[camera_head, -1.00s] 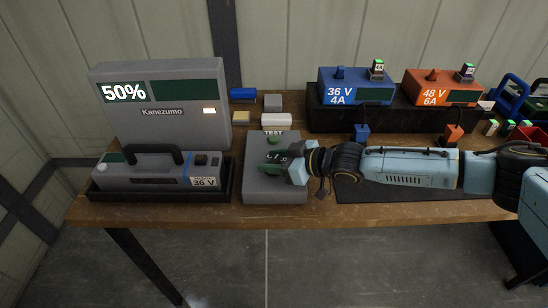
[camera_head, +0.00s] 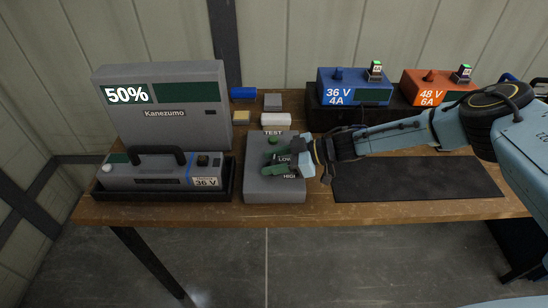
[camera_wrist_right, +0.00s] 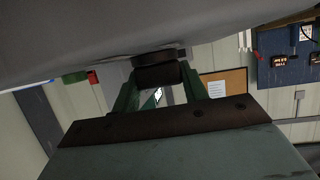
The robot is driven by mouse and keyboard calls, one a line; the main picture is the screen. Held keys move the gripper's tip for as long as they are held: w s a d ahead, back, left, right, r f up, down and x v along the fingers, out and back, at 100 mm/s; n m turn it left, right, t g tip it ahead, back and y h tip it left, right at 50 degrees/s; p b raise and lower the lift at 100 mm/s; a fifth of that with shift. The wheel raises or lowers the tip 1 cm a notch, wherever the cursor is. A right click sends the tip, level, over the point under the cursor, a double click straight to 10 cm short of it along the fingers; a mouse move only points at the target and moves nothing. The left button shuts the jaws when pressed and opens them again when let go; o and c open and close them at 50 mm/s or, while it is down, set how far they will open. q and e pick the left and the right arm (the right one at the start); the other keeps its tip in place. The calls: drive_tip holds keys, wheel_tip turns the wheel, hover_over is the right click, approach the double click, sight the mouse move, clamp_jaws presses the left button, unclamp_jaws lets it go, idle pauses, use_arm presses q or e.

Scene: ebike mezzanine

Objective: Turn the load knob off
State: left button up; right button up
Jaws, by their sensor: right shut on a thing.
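Lettering like LOW and HIGH shows beside my gripper. My right gripper (camera_head: 272,166), with green fingers, reaches in from the right over the middle of the box. In the right wrist view a dark round knob (camera_wrist_right: 160,74) sits between the fingertips, against the grey box face, and the gripper is shut on it. In the head view the knob is hidden behind the fingers. My left gripper is not in view.
A grey Kanezumo unit (camera_head: 190,130) reading 50% stands behind a 36 V battery (camera_head: 150,170) in a black tray (camera_head: 160,195). Blue (camera_head: 345,88) and orange (camera_head: 425,84) chargers stand at the back right. A black mat (camera_head: 420,182) lies clear right of the test box.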

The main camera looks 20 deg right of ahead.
drive_tip(key=shift+n+g, duration=0.6)
drive_tip(key=shift+y, duration=0.4)
drive_tip(key=o, duration=1)
drive_tip(key=shift+g, duration=0.3)
drive_tip(key=v, duration=1.3)
drive_tip(key=shift+s+d+r+p, duration=0.1)
drive_tip(key=shift+r+p, duration=0.1)
drive_tip(key=shift+p, duration=0.15)
